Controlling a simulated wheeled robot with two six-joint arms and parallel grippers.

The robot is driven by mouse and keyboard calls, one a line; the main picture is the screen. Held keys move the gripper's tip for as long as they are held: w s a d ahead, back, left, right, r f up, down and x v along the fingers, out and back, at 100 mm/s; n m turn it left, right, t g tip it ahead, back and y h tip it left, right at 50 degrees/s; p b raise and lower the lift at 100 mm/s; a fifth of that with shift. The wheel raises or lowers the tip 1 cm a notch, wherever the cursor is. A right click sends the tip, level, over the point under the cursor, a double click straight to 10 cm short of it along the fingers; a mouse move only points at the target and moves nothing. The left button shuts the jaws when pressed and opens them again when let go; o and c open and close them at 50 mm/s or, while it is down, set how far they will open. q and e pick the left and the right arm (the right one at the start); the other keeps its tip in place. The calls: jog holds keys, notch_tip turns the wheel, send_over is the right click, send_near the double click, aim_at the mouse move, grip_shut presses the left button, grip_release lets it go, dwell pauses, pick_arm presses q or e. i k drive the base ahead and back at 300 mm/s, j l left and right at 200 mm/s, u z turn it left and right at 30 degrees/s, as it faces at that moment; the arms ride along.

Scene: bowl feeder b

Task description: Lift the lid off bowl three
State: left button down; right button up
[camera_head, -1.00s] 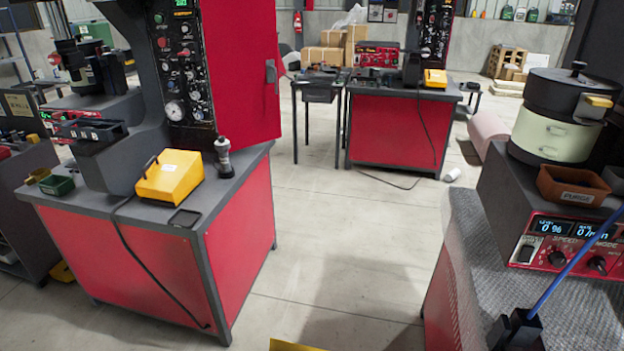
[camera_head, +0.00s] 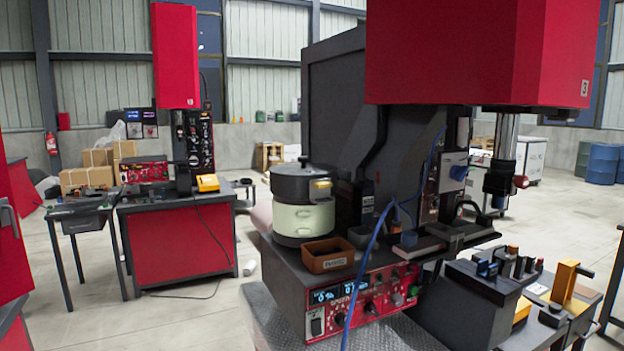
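A bowl feeder (camera_head: 303,217) with a pale cream body stands on a dark machine base in the middle of the head view. A dark lid (camera_head: 290,171) with a small knob on top sits on it. A yellow tab shows on the right of its dark upper part. The large red machine head to the right carries the number 3. Neither of my grippers shows in the head view.
A brown bin (camera_head: 327,258) stands in front of the feeder, above a red control panel (camera_head: 362,304) with displays and knobs. A blue cable (camera_head: 369,262) rises in front of the panel. A red bench (camera_head: 177,246) stands at the left, with open floor between.

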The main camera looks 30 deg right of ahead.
aim_at(303, 169)
jog(key=z, duration=0.95)
jog(key=i+l, duration=0.1)
jog(key=l, duration=0.55)
jog(key=i+l+u, duration=0.15)
jog(key=l, duration=0.45)
jog(key=k, duration=0.05)
